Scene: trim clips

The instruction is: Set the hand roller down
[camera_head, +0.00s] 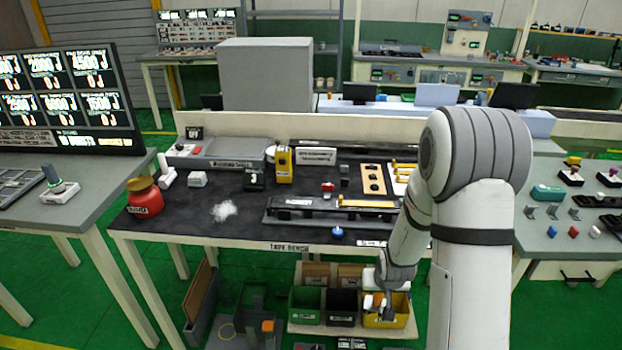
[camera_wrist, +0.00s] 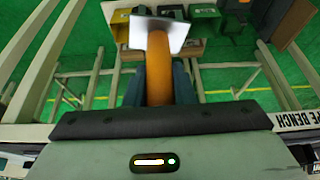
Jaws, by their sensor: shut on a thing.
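In the wrist view my gripper (camera_wrist: 159,72) has its two dark fingers shut on either side of an orange handle. This is the hand roller (camera_wrist: 158,48), with a pale flat head at its far end. It is held in the air, with green floor and the bins behind it. In the head view my arm reaches down in front of the tape bench (camera_head: 225,238), near its front edge at the right.
The dark bench top carries a red jar (camera_head: 145,200), a yellow device (camera_head: 283,165), a long grey fixture (camera_head: 325,215) and a blue knob (camera_head: 337,232) near the front edge. A green bin (camera_head: 306,305) and a black bin (camera_head: 342,305) stand below. Clear mat lies at the front left.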

